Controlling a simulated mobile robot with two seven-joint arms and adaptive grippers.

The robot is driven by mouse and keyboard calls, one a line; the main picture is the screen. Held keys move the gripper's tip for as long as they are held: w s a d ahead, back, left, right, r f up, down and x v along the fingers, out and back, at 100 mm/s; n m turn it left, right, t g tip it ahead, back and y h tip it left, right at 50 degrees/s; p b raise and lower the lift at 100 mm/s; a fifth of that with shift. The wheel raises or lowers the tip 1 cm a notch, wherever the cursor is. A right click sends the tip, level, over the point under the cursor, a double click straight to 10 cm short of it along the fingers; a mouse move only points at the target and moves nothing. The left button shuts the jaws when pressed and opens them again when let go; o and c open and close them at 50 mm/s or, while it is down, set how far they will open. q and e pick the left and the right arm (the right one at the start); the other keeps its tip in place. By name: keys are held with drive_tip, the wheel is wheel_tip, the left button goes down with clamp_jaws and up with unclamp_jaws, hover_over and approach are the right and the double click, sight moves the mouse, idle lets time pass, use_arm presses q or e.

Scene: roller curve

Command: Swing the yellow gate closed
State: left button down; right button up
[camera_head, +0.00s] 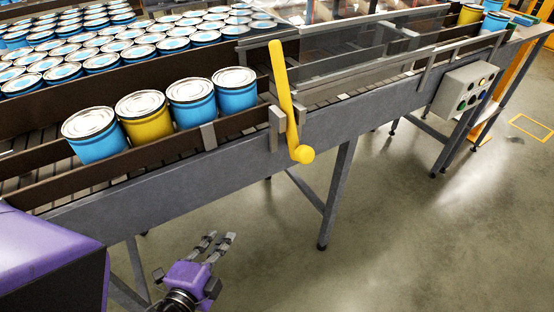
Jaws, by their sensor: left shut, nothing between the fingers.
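The yellow gate (283,95) is a bar with a round knob (302,154) at its near end. It sits by a grey bracket on the near side of the conveyor and reaches across toward the far rail. My left gripper (220,238) is low in front of the conveyor, below and to the left of the knob, and apart from it. Its two fingers are together and hold nothing. My right gripper does not show.
On the conveyor (180,180), a short row of blue cans (192,103) and a yellow can (146,118) stands left of the gate. Many cans fill the area behind. A control box (465,90) hangs at the right. Conveyor legs (338,190) stand on open floor.

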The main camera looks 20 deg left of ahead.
use_arm(q)
drive_tip(key=w+d+r+n+h+b, duration=0.2)
drive_tip(key=r+n, duration=0.6)
drive_tip(key=n, duration=0.8)
drive_tip(key=w+d+r+n+h+b, duration=0.2)
drive_tip(key=w+r+n+h, duration=0.2)
drive_tip(key=n, duration=1.2)
wheel_tip(320, 180, up, 4)
drive_tip(key=shift+w+d+f+h, duration=0.15)
drive_tip(key=shift+w+h, duration=0.15)
drive_tip(key=shift+w, duration=0.85)
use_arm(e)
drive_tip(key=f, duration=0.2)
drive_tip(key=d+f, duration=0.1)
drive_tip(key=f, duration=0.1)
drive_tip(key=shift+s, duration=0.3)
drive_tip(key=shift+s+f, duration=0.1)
use_arm(q)
drive_tip(key=p+x, duration=0.2)
drive_tip(key=x, duration=0.8)
drive_tip(key=shift+r, duration=0.25)
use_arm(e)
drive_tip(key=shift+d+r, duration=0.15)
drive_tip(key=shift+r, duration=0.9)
